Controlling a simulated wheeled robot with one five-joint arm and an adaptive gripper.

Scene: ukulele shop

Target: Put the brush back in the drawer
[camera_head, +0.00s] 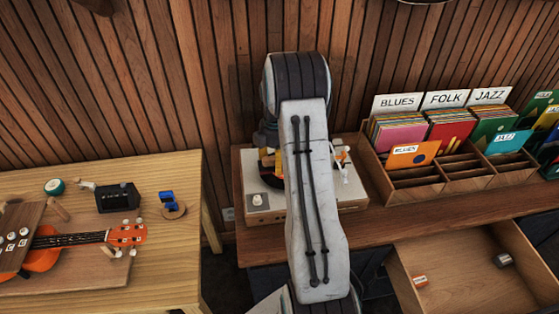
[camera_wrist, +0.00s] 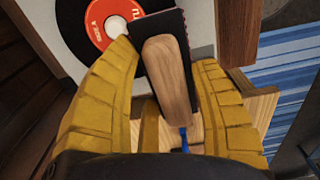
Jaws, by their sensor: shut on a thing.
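The brush (camera_wrist: 167,75) is between the yellow fingers of my gripper (camera_wrist: 163,72) in the wrist view. It has a pale wooden block over a dark pad. My gripper is shut on it, above or beside the record player. In the head view my arm hides the brush and most of my gripper; only bits of yellow finger (camera_head: 266,158) show. The drawer (camera_head: 455,277) is pulled open at lower right in the head view. Two small items lie in it: one orange and white (camera_head: 420,281), one dark (camera_head: 503,260). My gripper is left of and behind the drawer.
The record player (camera_head: 262,215) stands on the counter behind my arm; its record (camera_wrist: 82,30) has a red label. A divided record crate (camera_head: 455,183) stands to its right. A workbench (camera_head: 165,245) at left holds an orange ukulele (camera_head: 125,235). Much of the drawer floor is bare.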

